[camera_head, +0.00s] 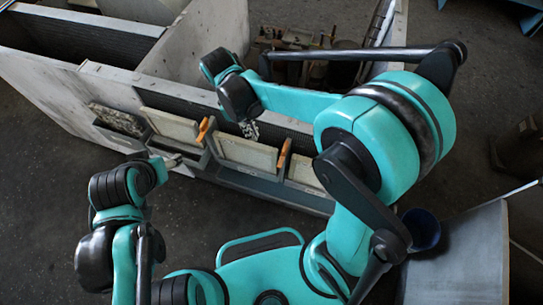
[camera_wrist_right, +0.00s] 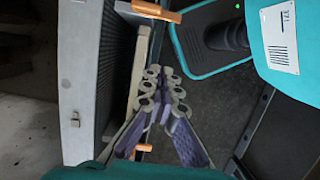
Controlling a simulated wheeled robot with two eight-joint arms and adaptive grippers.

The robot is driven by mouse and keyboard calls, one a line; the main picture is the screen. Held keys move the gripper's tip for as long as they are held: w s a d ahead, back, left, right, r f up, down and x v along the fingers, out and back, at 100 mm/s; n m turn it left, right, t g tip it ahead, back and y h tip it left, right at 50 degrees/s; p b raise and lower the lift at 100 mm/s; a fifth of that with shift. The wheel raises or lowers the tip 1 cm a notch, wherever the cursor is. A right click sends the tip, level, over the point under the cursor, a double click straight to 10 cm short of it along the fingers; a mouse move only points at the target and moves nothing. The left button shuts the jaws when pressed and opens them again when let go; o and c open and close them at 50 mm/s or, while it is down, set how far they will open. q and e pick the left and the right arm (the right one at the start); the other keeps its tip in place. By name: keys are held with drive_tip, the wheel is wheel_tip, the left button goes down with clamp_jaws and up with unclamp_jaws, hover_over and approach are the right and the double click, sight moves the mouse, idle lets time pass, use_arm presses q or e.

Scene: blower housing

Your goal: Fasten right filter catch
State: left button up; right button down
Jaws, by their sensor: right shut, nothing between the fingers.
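Two orange catches show on the blower housing's near side. The right catch (camera_head: 284,154) stands tilted between two pale filter panels; it appears at the top of the right wrist view (camera_wrist_right: 155,12). The other catch (camera_head: 204,128) is farther left and partly shows low in the wrist view (camera_wrist_right: 143,147). My right gripper (camera_head: 249,129) is over the housing's near edge, left of the right catch and apart from it. Its fingers (camera_wrist_right: 164,88) are together and empty. My left gripper (camera_head: 174,160) is by the left filter frame, too small to read its jaws.
The grey housing (camera_head: 60,92) has tall walls and open compartments behind the filters. Pale filter panels (camera_head: 246,152) sit in a ledge along its near side. A grey sloped panel (camera_head: 468,255) stands at lower right. Dark floor (camera_head: 40,190) is clear at left.

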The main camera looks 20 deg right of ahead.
sight(283, 154)
drive_tip(key=shift+f, duration=0.1)
drive_tip(key=s+d+f+b, duration=0.3)
drive_tip(key=d+f+b, duration=0.1)
drive_tip(key=f, duration=0.5)
drive_tip(key=shift+s+d+f, duration=0.3)
drive_tip(key=shift+d, duration=0.35)
